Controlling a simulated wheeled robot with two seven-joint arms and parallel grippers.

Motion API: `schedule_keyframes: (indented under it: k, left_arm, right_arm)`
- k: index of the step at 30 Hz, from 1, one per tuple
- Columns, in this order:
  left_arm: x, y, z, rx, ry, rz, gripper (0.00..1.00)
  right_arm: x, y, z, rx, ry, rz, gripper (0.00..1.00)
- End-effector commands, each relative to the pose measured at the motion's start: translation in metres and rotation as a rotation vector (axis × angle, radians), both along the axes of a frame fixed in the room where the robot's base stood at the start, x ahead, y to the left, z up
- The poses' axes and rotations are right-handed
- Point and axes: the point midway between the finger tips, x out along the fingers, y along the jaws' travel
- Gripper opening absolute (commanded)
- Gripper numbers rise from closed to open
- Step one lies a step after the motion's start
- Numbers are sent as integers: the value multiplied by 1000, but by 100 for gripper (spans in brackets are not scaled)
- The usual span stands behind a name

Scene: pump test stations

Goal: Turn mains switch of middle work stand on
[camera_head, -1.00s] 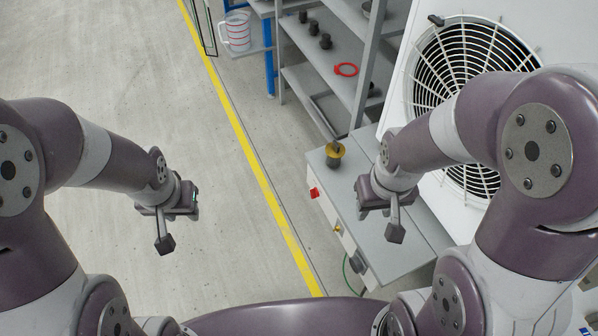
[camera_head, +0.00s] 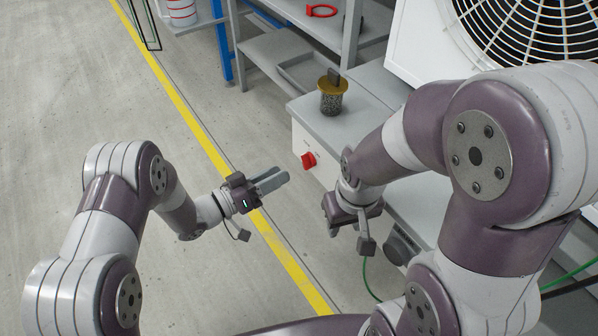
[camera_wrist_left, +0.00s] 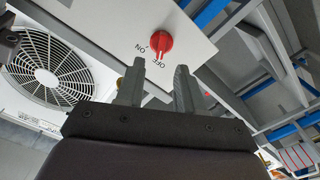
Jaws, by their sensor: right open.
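The red mains switch (camera_head: 309,160) is a rotary knob on the white front panel of the grey work stand (camera_head: 300,137). In the left wrist view the knob (camera_wrist_left: 159,42) lies just beyond my fingertips, and its grip bar appears to point at the OFF label, with ON to its left. My left gripper (camera_head: 275,179) points at the panel from the left, its fingers apart and empty. The fingers (camera_wrist_left: 160,78) do not touch the knob. My right gripper (camera_head: 352,236) hangs open and empty in front of the stand, to the right of the switch.
A dark cylinder with a brass-coloured top (camera_head: 332,94) stands on the stand top. A large white fan unit (camera_head: 420,40) is behind. Open floor with a yellow line (camera_head: 200,130) lies left.

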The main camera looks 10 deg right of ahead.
Motion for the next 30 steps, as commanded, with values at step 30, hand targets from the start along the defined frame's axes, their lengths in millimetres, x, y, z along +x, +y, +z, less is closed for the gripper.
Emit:
schedule_keyframes:
  k: [30]
  left_arm:
    - [26, -67, 0, 4, -4, 3, 0]
  right_arm:
    - [0, 0, -32, 0, 1, 0, 43]
